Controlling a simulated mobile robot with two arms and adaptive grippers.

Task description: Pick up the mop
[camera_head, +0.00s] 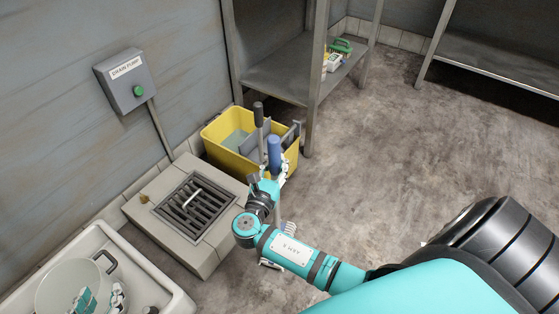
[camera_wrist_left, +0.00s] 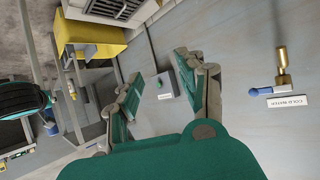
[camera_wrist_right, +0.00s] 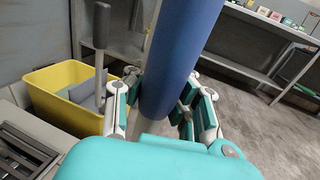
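The mop has a blue grip (camera_head: 274,153) on a pale pole and stands roughly upright in front of the yellow bucket. In the right wrist view the blue grip (camera_wrist_right: 182,45) rises close in front of the camera. The fingers look spread about as wide as the left ones; contact is hard to tell. The lower pole and mop head are mostly hidden by my right arm. My left gripper (camera_wrist_left: 160,75) is open and empty, over the sink at the lower left.
A yellow bucket (camera_head: 215,147) with a dark-handled wringer stands just behind the mop. A drain grate (camera_head: 197,200) sits in a raised curb to the left. A white sink (camera_head: 150,266) is lower left. Metal shelves (camera_head: 275,80) stand behind. The floor (camera_head: 400,150) at right is clear.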

